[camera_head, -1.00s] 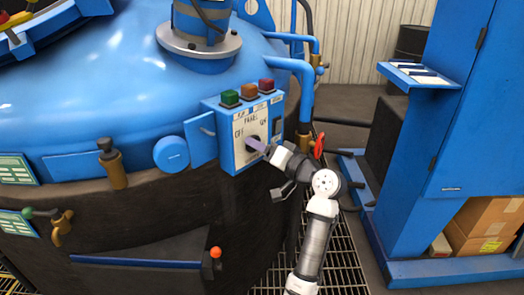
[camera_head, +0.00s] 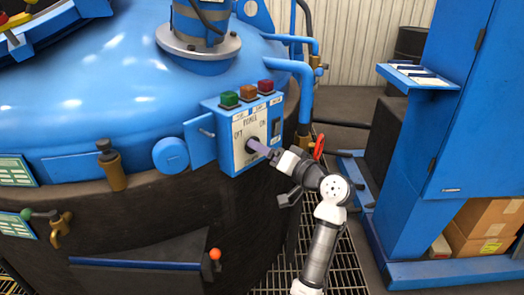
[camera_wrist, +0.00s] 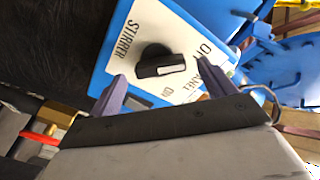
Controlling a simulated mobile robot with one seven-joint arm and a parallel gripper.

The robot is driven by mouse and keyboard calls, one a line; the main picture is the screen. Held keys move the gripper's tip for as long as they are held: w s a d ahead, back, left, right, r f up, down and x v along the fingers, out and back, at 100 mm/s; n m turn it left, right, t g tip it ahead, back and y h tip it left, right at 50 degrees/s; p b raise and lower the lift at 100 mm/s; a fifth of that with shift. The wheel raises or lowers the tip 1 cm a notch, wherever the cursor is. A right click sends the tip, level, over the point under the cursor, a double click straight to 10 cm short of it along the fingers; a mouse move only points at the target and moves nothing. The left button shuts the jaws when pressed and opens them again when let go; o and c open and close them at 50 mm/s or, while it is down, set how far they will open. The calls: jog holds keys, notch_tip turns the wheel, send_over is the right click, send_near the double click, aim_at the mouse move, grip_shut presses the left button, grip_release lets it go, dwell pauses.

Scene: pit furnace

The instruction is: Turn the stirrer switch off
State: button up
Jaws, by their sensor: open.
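The stirrer switch is a black rotary knob (camera_wrist: 160,62) with a white mark, on a white plate lettered STIRRER (camera_wrist: 127,38). In the wrist view its white mark points right, between the partly hidden "O…" lettering and the ON lettering. In the head view the knob (camera_head: 252,144) is a dark spot on the front of the blue control box (camera_head: 228,160), mostly hidden by my gripper. My gripper (camera_head: 262,150) has purple fingers, which also show in the wrist view (camera_wrist: 162,72). They are open, one on each side of the knob; contact cannot be told.
Green (camera_head: 229,99), brown and red buttons top the box, and a black rocker (camera_head: 276,128) sits on its front right.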

jog(key=v, duration=1.1)
jog(key=shift+s+d+b, duration=0.2)
jog(key=shift+d+b, duration=0.05)
jog(key=shift+b, duration=0.15)
